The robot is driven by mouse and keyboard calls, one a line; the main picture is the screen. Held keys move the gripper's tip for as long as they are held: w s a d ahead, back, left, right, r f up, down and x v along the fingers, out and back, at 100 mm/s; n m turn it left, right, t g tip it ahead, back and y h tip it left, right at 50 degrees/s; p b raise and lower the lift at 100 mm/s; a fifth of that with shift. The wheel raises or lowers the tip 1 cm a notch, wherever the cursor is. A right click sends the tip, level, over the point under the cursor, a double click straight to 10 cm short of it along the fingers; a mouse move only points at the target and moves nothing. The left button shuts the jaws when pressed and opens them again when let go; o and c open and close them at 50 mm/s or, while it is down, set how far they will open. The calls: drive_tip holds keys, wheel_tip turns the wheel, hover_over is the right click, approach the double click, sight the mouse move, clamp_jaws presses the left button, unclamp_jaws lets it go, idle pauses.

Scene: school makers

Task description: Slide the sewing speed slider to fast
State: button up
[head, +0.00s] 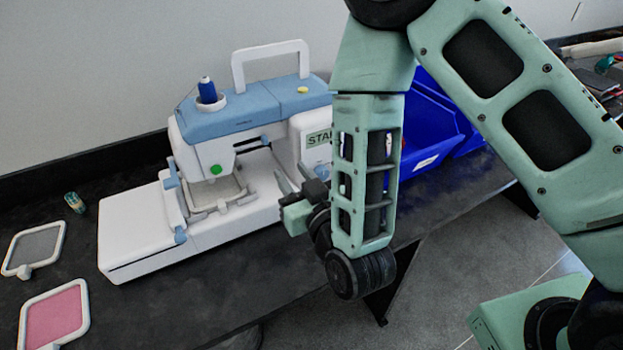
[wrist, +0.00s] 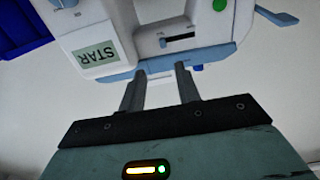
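The sewing machine (head: 245,122) is white with a blue top and stands on the dark table. Its speed slider (head: 250,143) is a short dark slot on the front of the upper arm, with a small knob that seems to sit near the slot's right end. The slider also shows upside down in the wrist view (wrist: 180,37), with the knob near the left end there. My gripper (head: 294,178) is in front of the machine, below and right of the slider. In the wrist view my gripper (wrist: 160,76) has its fingers apart, with nothing held between them.
A green button (head: 215,169) is on the machine's head, and a label reading "STA..." (head: 318,138) is partly hidden by my arm. Blue bins (head: 428,130) stand at right. A grey hoop (head: 35,249), a pink hoop (head: 54,317) and a thread spool (head: 74,202) lie at left.

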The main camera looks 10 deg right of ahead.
drive_tip(key=p+v, duration=0.4)
drive_tip(key=v, duration=0.2)
drive_tip(key=shift+s, duration=0.15)
idle(0.3)
idle(0.6)
